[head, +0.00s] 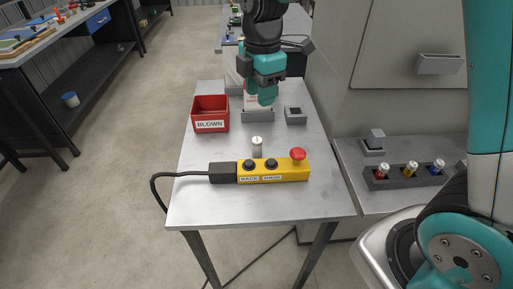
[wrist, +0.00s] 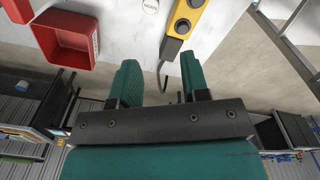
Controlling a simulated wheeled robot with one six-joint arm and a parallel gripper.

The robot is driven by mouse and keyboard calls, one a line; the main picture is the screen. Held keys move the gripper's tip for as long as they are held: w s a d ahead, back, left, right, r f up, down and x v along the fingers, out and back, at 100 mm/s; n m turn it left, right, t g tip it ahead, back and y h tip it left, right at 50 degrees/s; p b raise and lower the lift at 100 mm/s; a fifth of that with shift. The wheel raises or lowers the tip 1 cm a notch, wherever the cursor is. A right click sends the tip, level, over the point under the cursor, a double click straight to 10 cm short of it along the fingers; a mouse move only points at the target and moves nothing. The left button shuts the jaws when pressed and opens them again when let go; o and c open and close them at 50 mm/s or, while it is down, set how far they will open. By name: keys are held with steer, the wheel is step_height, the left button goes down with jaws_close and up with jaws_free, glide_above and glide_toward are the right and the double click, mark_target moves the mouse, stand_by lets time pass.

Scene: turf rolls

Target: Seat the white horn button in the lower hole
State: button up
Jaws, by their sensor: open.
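The white button (head: 257,142) stands upright on the table just behind the yellow control box (head: 290,174); its round top, with small lettering, shows at the top edge of the wrist view (wrist: 151,6). The yellow box has two black round fittings or holes (head: 249,165) (head: 271,163) and a red mushroom button (head: 298,155); I cannot tell how deep the black ones are. In the wrist view, the box shows one black ring (wrist: 182,27) clearly. My gripper (wrist: 158,78) is open and empty. In the head view it (head: 267,96) is above the table's far part, behind the white button.
A red bin marked BLOWN (head: 210,125) stands at the left. A grey stand (head: 257,116) is partly hidden behind my gripper, with a small grey block (head: 295,116) beside it. A black cable leaves the box leftward. A rack of coloured cylinders (head: 408,176) sits right. The table's front is clear.

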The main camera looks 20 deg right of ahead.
mark_target(257, 139)
steer(key=shift+n, duration=0.6)
steer(key=f, duration=0.4)
steer(key=w+f+p, duration=0.1)
steer(key=f, duration=0.7)
steer(key=shift+w+d+f+p, duration=0.2)
steer(key=shift+d+f+p, duration=0.1)
steer(key=shift+f+p, duration=0.1)
steer(key=shift+w+a+f+p, duration=0.15)
steer(key=shift+f+p, duration=0.3)
steer(key=shift+f, duration=0.95)
steer(key=shift+s+a+f+p, duration=0.15)
steer(key=shift+f+p, duration=0.3)
steer(key=shift+f, duration=0.95)
steer(key=shift+w, duration=0.1)
steer(key=c, duration=0.8)
steer(key=shift+o, duration=0.2)
steer(key=shift+r, duration=0.1)
